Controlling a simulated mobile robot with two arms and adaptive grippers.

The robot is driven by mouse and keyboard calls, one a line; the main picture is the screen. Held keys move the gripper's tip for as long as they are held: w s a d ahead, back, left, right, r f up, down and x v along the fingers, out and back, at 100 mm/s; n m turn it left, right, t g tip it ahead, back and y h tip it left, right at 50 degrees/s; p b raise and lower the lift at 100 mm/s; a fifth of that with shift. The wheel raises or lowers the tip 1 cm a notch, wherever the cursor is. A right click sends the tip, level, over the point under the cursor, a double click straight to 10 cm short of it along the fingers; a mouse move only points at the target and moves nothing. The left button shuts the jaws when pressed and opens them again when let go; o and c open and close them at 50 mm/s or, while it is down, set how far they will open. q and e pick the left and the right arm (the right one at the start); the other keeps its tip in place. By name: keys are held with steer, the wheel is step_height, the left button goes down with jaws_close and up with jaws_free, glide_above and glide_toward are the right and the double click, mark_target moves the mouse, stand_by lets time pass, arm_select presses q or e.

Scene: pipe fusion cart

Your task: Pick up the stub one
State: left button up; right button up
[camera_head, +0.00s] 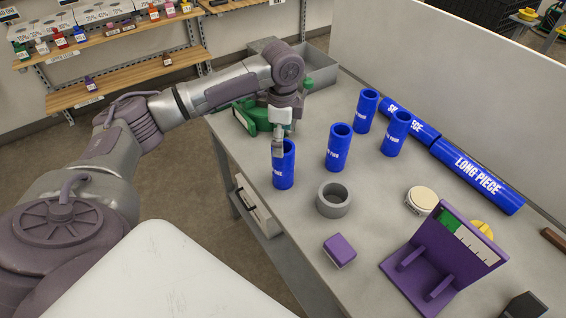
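Several short blue pipe stubs stand upright on the grey table. The nearest stub (285,172) is at the table's left edge, with others at the middle (338,148), the back (365,112) and the right (396,134). Their white lettering is too small to read surely, so I cannot tell which is stub one. My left gripper (278,150) points down at the nearest stub's top rim, its fingers overlapping the rim's left side. The fingers are seen edge-on, so I cannot tell their opening or whether they touch the stub. My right gripper is out of view.
A long blue pipe marked "LONG PIECE" (475,176) lies along the back, end to end with another blue pipe (405,117). A grey ring (334,200), purple block (340,250), round pale disc (422,200) and purple stand (440,262) are nearer. A green tool (247,117) lies behind my gripper.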

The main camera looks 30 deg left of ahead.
mark_target(283, 166)
arm_select(q)
steer(key=shift+f, duration=0.4)
steer(key=f+p, duration=0.1)
steer(key=f, duration=0.1)
steer(key=f+p, duration=0.1)
steer(key=f, duration=0.2)
steer(key=shift+s+d+f, duration=0.1)
steer(key=shift+d+f, duration=0.1)
steer(key=shift+f, duration=0.05)
steer(key=shift+c, duration=0.4)
steer(key=c, duration=1.3)
